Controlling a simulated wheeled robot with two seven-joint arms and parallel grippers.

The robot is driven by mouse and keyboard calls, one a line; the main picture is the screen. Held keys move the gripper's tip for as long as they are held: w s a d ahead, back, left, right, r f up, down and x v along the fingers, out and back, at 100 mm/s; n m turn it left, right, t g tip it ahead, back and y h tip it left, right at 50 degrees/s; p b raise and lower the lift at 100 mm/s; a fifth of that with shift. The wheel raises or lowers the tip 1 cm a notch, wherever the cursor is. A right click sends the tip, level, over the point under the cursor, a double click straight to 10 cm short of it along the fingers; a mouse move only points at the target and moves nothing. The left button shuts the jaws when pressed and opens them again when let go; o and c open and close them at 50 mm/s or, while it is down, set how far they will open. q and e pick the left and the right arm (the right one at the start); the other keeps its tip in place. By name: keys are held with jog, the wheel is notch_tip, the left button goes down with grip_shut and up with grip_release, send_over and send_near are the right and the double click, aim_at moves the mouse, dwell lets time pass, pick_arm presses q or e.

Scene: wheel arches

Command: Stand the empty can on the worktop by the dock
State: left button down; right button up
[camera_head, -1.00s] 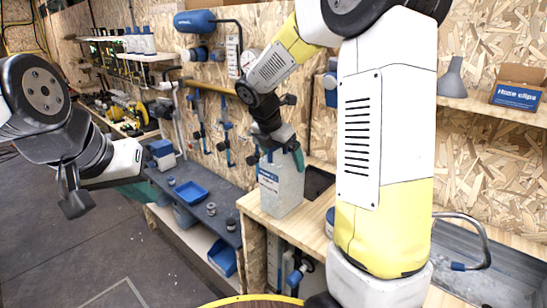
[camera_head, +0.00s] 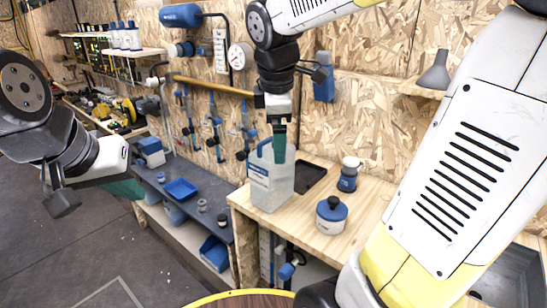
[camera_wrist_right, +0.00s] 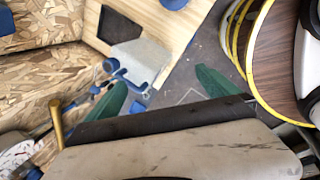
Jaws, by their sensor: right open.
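The empty can (camera_head: 271,182), a pale translucent jug with a blue-and-white label, stands upright on the wooden worktop (camera_head: 371,213) near its front left corner. A dark rectangular recess (camera_head: 310,177), possibly the dock, lies just right of it. My right gripper (camera_head: 279,142) points down at the can's top; one green finger overlaps it, and contact cannot be told. In the right wrist view the green fingers (camera_wrist_right: 160,90) are wide apart, with the can (camera_wrist_right: 145,58) beyond them. My left gripper (camera_head: 124,188) hangs at the left, away from the can; only one green finger shows clearly.
A blue-lidded pot (camera_head: 331,215) and a blue-and-white container (camera_head: 349,174) stand on the worktop to the right. A dark lower bench (camera_head: 190,208) with a blue tray (camera_head: 181,189) runs left. A round wooden table edge (camera_head: 245,299) is in front.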

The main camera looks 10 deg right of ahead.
jog(key=s+f+m+t+y, duration=0.2)
jog(key=s+m+y, duration=0.1)
jog(key=s+m, duration=0.9)
jog(key=m, duration=0.3)
jog(key=shift+a+t, duration=0.3)
jog(key=shift+f, duration=0.1)
